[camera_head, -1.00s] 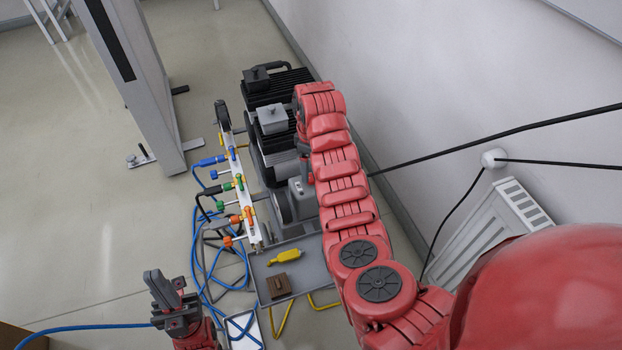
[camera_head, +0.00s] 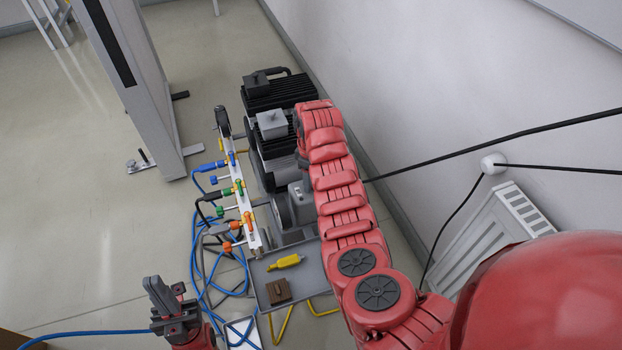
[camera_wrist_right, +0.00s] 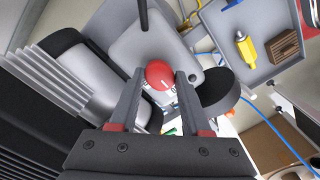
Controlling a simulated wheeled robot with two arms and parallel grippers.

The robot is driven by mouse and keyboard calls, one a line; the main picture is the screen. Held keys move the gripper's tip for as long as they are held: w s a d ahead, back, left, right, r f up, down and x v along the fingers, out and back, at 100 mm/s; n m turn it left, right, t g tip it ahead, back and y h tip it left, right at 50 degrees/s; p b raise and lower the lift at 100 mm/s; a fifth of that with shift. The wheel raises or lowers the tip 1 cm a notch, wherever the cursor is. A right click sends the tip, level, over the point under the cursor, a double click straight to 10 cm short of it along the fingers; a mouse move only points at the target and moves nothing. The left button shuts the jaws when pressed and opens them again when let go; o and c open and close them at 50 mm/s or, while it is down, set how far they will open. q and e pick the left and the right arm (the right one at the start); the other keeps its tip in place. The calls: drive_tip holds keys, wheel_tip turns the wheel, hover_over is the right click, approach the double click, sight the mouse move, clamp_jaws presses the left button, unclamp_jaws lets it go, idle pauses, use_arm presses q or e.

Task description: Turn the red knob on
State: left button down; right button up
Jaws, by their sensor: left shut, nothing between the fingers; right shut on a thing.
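The red knob (camera_wrist_right: 162,73) is round and glossy, with a small white mark near its lower edge. It sits against the grey metal housing of the machine. My right gripper (camera_wrist_right: 160,80) is shut on the knob, with one finger on each side of it. In the head view my right arm covers the knob and the right gripper. My left gripper (camera_head: 170,304) is shut and empty at the lower left, away from the machine.
The black-and-grey machine (camera_head: 272,150) stands near the wall. Beside it is a pale rail (camera_head: 240,185) with several coloured valves and blue hoses. A grey tray (camera_head: 312,266) holds a yellow plug (camera_head: 285,261) and a brown block (camera_head: 278,291). Open floor lies left.

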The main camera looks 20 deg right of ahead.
drive_tip(key=shift+r+m, duration=0.1)
drive_tip(key=shift+m, duration=0.2)
clamp_jaws()
drive_tip(key=m+p, duration=0.2)
drive_tip(key=shift+r+m, duration=0.1)
drive_tip(key=shift+m, duration=0.3)
drive_tip(key=m+p, duration=0.3)
drive_tip(key=m, duration=0.3)
drive_tip(key=shift+p, duration=0.3)
drive_tip(key=m+p, duration=0.2)
drive_tip(key=m, duration=0.2)
drive_tip(key=shift+m, duration=0.4)
drive_tip(key=shift+m+p, duration=0.45)
drive_tip(key=shift+m, duration=1.35)
drive_tip(key=o, duration=1.2)
unclamp_jaws()
